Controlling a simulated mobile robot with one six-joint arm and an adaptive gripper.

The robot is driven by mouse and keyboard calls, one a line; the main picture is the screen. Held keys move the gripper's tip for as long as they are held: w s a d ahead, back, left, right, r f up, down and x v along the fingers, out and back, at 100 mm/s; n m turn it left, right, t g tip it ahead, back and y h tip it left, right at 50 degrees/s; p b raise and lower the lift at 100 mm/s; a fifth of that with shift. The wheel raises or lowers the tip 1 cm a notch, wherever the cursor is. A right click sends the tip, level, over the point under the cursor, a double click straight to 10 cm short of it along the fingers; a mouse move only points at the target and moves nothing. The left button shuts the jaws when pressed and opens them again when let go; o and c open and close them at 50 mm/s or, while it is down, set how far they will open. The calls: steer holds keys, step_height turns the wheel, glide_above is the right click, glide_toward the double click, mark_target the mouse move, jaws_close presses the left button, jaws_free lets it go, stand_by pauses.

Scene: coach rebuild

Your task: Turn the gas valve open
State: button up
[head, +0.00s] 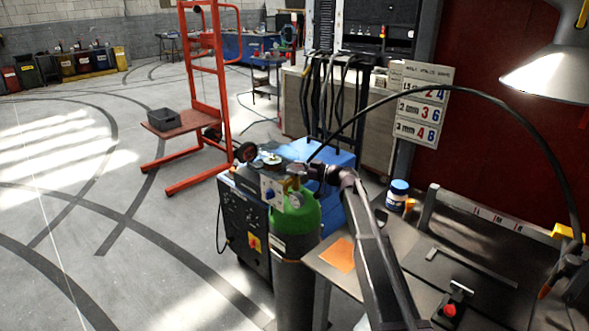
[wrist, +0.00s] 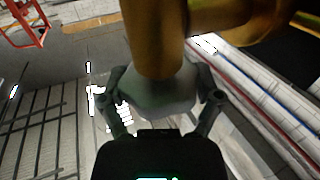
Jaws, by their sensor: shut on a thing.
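The gas cylinder (head: 294,221) stands upright at the centre of the head view, with a green top and a dark grey body. Its brass valve (head: 297,169) sits on top, partly hidden by my gripper (head: 312,172), which reaches it from the right. In the wrist view, the brass valve body (wrist: 152,40) fills the upper middle and ends in a grey knob (wrist: 150,96). My gripper (wrist: 160,92) has one finger on each side of this grey knob and is shut on it. How far the knob is turned cannot be told.
A dark welding machine (head: 243,225) stands left of the cylinder, with a blue cabinet (head: 340,205) behind. A steel workbench (head: 415,255) with a blue-and-white jar (head: 398,194) is at right. A black hose (head: 420,90) arches above. Floor at left is clear before a red hand truck (head: 207,90).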

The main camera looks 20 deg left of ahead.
steer(key=n+g+h, duration=0.1)
steer(key=n+g, duration=0.1)
steer(key=g, duration=0.2)
steer(key=n+g, duration=0.3)
steer(key=shift+w+a+g+h, duration=0.1)
steer(key=shift+w+g+h, duration=0.05)
steer(key=shift+g+h, duration=0.25)
steer(key=shift+s+n+g+h, duration=0.15)
steer(key=shift+n+g+h, duration=0.75)
steer(key=shift+g, duration=0.3)
steer(key=shift+s+n+g+h, duration=0.15)
steer(key=shift+n+g+h, duration=0.55)
steer(key=shift+n+g, duration=0.4)
steer(key=o, duration=0.9)
steer(key=shift+d, duration=0.2)
steer(key=shift+v, duration=3.7)
steer(key=shift+a, duration=0.1)
